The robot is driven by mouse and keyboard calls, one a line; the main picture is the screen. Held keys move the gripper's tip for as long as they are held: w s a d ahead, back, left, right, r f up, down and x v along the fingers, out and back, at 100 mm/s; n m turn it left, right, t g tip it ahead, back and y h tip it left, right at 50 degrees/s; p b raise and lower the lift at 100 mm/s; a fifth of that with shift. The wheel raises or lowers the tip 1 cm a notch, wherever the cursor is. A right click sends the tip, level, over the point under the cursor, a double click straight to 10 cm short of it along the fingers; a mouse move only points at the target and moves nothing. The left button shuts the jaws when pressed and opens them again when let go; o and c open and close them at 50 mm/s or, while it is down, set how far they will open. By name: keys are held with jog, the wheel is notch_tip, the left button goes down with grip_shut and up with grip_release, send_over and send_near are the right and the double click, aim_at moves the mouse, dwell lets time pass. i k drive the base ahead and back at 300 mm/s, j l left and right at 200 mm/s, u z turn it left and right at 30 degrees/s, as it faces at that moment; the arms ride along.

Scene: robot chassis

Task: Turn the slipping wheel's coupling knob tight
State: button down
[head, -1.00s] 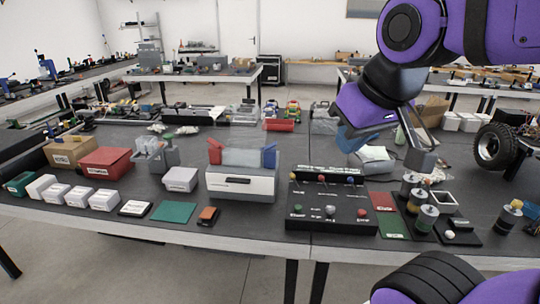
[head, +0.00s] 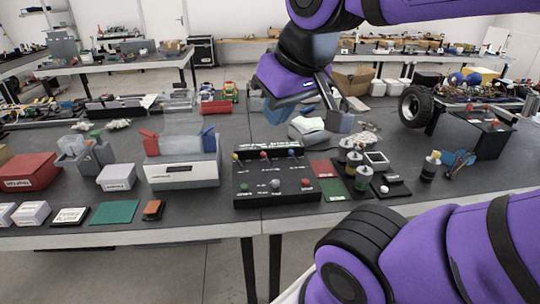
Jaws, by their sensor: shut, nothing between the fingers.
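A black chassis (head: 481,136) stands at the right of the bench, with small red and light knobs on its top. A black tyre with a pale hub, the wheel (head: 416,107), is at its left side. Which knob is the slipping wheel's coupling knob cannot be told at this size. My gripper (head: 337,121) is shut and empty, pointing down above the bench, left of the wheel and apart from it. The purple wrist and blue-grey hand partly hide the bench behind.
A black control panel (head: 277,185) with coloured knobs lies below and left of my gripper. Grey-and-yellow cylinders (head: 363,178) stand to its right, with another cylinder (head: 430,167) and blue-handled pliers (head: 459,159) near the chassis. A white-grey box (head: 182,174) stands left.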

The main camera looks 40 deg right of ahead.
aim_at(494, 123)
jog(key=z, duration=2.75)
jog(key=i+l+u, duration=0.5)
jog(key=i+l, duration=1)
jog(key=i, duration=0.1)
